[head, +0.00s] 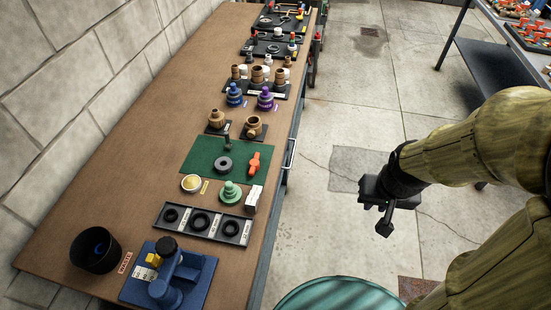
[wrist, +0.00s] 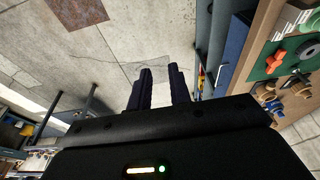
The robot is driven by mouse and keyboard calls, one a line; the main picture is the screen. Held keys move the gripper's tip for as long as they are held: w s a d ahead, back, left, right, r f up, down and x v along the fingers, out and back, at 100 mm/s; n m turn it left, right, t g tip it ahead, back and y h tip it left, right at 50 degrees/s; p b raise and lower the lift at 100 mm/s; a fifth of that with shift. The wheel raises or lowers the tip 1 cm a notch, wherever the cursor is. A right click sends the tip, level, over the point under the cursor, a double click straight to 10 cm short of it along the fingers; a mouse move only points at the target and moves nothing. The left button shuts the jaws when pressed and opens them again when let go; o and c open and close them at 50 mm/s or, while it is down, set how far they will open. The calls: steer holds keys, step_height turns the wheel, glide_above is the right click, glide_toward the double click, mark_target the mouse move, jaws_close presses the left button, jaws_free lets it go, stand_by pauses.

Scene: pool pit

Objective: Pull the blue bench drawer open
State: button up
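The blue bench drawer shows in the wrist view as a dark blue front (wrist: 236,52) under the wooden bench top, at the right. In the head view the bench side is seen steeply, and a pale bar handle (head: 290,153) stands out from it near mid-length. I cannot tell whether the drawer is fully shut. My gripper (head: 382,212) is in the air over the floor, to the right of the handle and apart from it. Its two dark fingers also show in the wrist view (wrist: 160,86), with an empty gap between them.
The wooden bench (head: 150,190) runs along a block wall and carries a green mat (head: 203,158), a black ring tray (head: 185,228), a blue clamp fixture (head: 168,278) and several fittings. A green round top (head: 340,295) stands near the front. A shelved table (head: 487,65) is at the far right. Concrete floor lies between.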

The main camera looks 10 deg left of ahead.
steer(key=shift+a, duration=0.3)
steer(key=w+a+f+n+t+y+b, duration=0.3)
steer(key=w+f+n+t+b, duration=0.4)
steer(key=w+f+n+b, duration=0.9)
steer(key=w+a+f+n+t+y+b, duration=0.2)
steer(key=w+a+f+n+y, duration=0.1)
steer(key=f, duration=0.5)
steer(key=w+a+f+n+t+y+b, duration=0.2)
steer(key=w+a+f+n+y, duration=0.2)
steer(key=f, duration=0.5)
steer(key=n+y, duration=0.2)
steer(key=y, duration=0.1)
steer(key=shift+w+t, duration=0.35)
steer(key=shift+t, duration=0.05)
steer(key=shift+a, duration=0.1)
